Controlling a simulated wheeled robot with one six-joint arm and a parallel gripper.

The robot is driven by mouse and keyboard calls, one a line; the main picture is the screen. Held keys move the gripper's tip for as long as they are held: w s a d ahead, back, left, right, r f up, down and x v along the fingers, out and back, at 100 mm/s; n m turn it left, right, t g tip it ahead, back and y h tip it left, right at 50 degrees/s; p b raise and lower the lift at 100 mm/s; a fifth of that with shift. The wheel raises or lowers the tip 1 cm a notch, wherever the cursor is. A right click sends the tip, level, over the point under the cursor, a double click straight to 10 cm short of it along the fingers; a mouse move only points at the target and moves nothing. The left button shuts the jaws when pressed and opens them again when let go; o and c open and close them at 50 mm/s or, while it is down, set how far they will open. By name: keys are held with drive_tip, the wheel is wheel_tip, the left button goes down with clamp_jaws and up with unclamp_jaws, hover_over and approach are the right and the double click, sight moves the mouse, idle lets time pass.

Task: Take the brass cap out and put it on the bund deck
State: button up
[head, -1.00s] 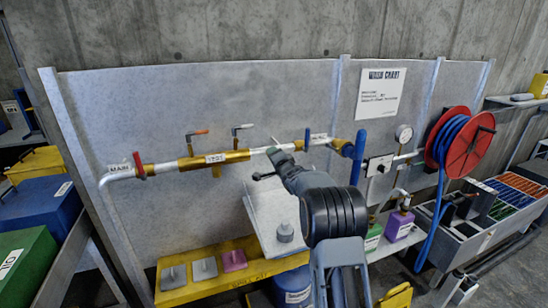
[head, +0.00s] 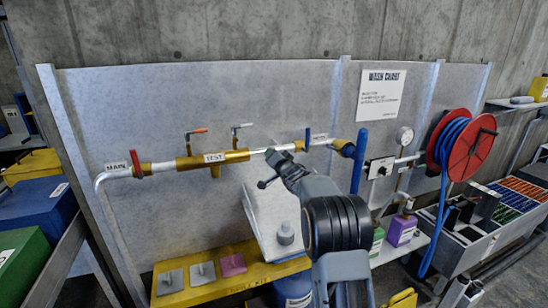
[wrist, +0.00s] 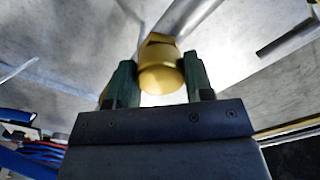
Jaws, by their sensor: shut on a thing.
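The brass cap (wrist: 160,76) shows in the wrist view between the two dark green fingers of my gripper (wrist: 164,82). The gripper is shut on it. Its round end faces the camera, and a hexagonal brass part and a silver pipe (wrist: 187,22) show behind it. I cannot tell whether the cap is still joined to the pipe. In the head view my gripper (head: 276,160) is just below the pipe run, and it hides the cap. The yellow bund deck (head: 230,285) stands low at the front, below and left of the gripper, with grey, pale and pink blocks on it.
The pipe with brass fittings (head: 213,159) and several levers crosses the grey panel above the deck. A red hose reel (head: 470,145) is at the right.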

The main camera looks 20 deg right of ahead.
drive_tip(key=shift+f+n+b, duration=0.3)
drive_tip(key=shift+n+b, duration=0.65)
drive_tip(key=shift+n, duration=0.25)
drive_tip(key=shift+r+n+b, duration=0.2)
drive_tip(key=shift+n+b, duration=0.35)
drive_tip(key=shift+n, duration=0.75)
drive_tip(key=o, duration=1.1)
drive_tip(key=shift+c, duration=0.2)
drive_tip(key=shift+c, duration=0.2)
drive_tip(key=shift+r+p, duration=0.2)
drive_tip(key=shift+p, duration=0.1)
